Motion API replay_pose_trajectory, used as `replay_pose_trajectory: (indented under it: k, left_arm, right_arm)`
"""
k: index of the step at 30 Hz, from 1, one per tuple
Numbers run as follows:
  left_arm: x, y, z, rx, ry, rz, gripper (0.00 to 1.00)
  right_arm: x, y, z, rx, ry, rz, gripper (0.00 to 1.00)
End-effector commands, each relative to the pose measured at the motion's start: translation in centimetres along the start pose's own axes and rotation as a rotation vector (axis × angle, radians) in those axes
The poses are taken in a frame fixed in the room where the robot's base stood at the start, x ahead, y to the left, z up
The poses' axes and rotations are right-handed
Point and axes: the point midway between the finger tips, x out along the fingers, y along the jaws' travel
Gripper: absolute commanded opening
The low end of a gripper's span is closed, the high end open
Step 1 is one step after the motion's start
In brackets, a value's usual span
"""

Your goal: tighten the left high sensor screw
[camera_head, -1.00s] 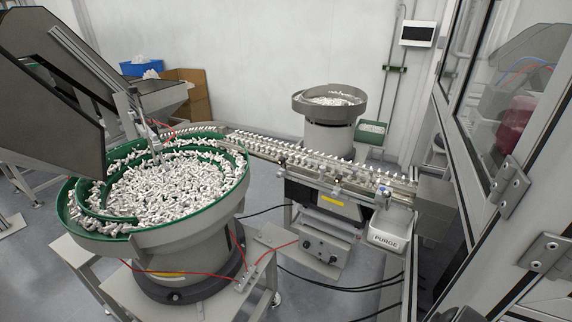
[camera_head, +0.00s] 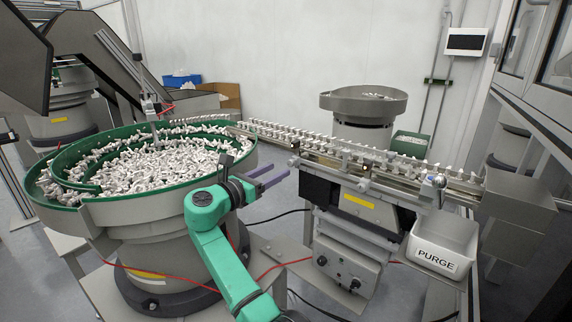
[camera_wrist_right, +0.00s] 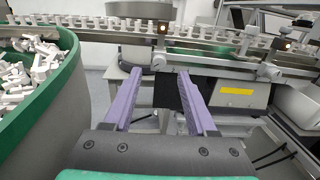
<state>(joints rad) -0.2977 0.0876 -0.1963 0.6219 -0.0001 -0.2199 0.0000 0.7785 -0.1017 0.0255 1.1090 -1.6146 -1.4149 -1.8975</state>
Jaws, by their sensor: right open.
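My right gripper (camera_head: 279,171) is beside the green bowl's right side, with its purple fingers pointing right toward the track. It is open and empty; in the right wrist view its fingers (camera_wrist_right: 159,75) are spread apart. A small round silver screw knob (camera_head: 294,162) sits on the front of the track's left part, below a lit sensor (camera_head: 305,152). In the right wrist view this left knob (camera_wrist_right: 158,60) shows just beyond and between the fingertips, apart from them. A second knob (camera_head: 363,185) sits farther right, below another lit sensor (camera_head: 366,168). My left gripper is not in view.
The green-rimmed bowl feeder (camera_head: 84,201) full of white parts stands left of my right arm. The linear track (camera_head: 330,150) carries a row of white caps. A PURGE bin (camera_head: 440,250) hangs at the right. A grey hopper bowl (camera_head: 363,103) stands behind.

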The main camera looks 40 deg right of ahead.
Motion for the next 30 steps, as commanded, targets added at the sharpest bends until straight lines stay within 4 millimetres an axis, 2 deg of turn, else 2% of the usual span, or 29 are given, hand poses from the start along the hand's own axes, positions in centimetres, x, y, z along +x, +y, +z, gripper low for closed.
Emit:
replay_pose_trajectory:
  k: [3, 6, 9, 16, 20, 21, 30]
  left_arm:
    - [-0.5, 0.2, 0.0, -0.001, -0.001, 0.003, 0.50]
    - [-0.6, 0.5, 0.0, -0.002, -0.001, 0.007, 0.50]
    - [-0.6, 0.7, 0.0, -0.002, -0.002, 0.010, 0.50]
    - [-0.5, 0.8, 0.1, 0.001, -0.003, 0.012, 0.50]
    - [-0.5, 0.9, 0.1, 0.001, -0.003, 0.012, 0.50]
    - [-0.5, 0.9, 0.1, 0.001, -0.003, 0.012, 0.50]
    - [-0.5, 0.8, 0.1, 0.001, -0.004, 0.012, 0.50]
  right_arm:
    - [2.8, 0.0, 0.2, 0.000, -0.002, -0.002, 0.57]
    - [4.3, 0.0, 0.1, -0.001, -0.001, 0.000, 0.57]
    - [5.0, 0.1, 0.0, 0.000, 0.000, 0.001, 0.57]
    - [5.0, 0.1, -0.1, 0.001, 0.000, 0.003, 0.57]
    - [5.0, 0.1, -0.1, 0.000, 0.000, 0.002, 0.07]
    - [5.0, 0.1, -0.1, 0.000, 0.000, 0.002, 0.00]
    - [5.0, 0.1, -0.1, 0.016, 0.000, 0.002, 0.00]
